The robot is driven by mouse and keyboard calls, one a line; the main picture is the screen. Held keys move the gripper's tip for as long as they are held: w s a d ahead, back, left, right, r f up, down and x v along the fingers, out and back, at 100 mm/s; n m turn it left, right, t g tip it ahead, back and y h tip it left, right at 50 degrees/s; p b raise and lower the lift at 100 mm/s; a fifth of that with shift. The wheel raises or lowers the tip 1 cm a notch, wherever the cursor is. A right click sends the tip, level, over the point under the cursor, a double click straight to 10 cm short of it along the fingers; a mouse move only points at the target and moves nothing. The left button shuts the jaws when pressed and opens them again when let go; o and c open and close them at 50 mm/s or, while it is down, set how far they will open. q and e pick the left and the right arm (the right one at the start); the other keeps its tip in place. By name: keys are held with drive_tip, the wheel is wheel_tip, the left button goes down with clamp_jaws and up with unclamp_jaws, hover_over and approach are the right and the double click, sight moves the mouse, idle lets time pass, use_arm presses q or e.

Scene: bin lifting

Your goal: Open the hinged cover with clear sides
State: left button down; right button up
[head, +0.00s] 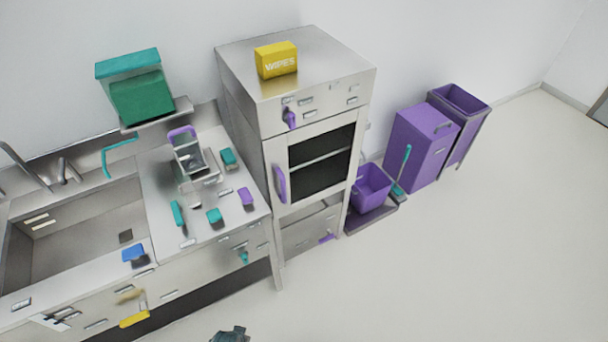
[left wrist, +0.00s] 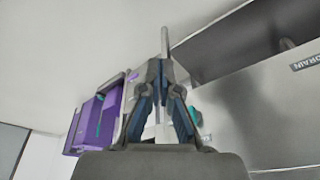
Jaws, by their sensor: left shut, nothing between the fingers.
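On the steel counter stands a small device with a purple-rimmed cover (head: 187,150) and see-through parts below it (head: 203,188). I take this to be the hinged cover with clear sides. The cover looks tilted up at the back, but how far it is open is too small to tell. My left gripper (left wrist: 164,68) is shut and empty in the left wrist view. A dark gripper tip (head: 230,334), probably my left one, shows at the bottom edge of the head view, well apart from the device. My right gripper is not in view.
Teal and purple small items, such as a teal block (head: 228,157), lie around the device. A sink (head: 75,235) is at left, a tall steel cabinet (head: 245,95) at right. Purple bins (head: 420,145) stand farther right. The floor in front is clear.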

use_arm(q)
drive_tip(key=s+f+b, duration=0.1)
drive_tip(key=s+f, duration=0.3)
drive_tip(key=f, duration=0.5)
drive_tip(key=s+a+f+g+b, duration=0.1)
drive_tip(key=s+f, duration=0.3)
drive_tip(key=f, duration=0.6)
drive_tip(key=s+a+f+b, duration=0.1)
drive_tip(key=s+f, duration=0.4)
drive_tip(key=f, duration=0.5)
drive_tip(key=shift+a+g, duration=0.15)
drive_tip(key=shift+g, duration=0.15)
drive_tip(key=c, duration=1.4)
unclamp_jaws()
drive_tip(key=s+f, duration=0.1)
drive_tip(key=s, duration=0.1)
drive_tip(key=s+a+f, duration=0.1)
drive_tip(key=s+f, duration=0.1)
drive_tip(key=s, duration=0.1)
drive_tip(key=s+f, duration=0.1)
drive_tip(key=s, duration=0.2)
drive_tip(key=shift+a+f+b, duration=0.2)
drive_tip(key=shift+f+b, duration=0.05)
drive_tip(key=shift+b, duration=0.05)
drive_tip(key=shift+c, duration=0.2)
drive_tip(key=o, duration=0.4)
drive_tip(key=shift+a, duration=0.1)
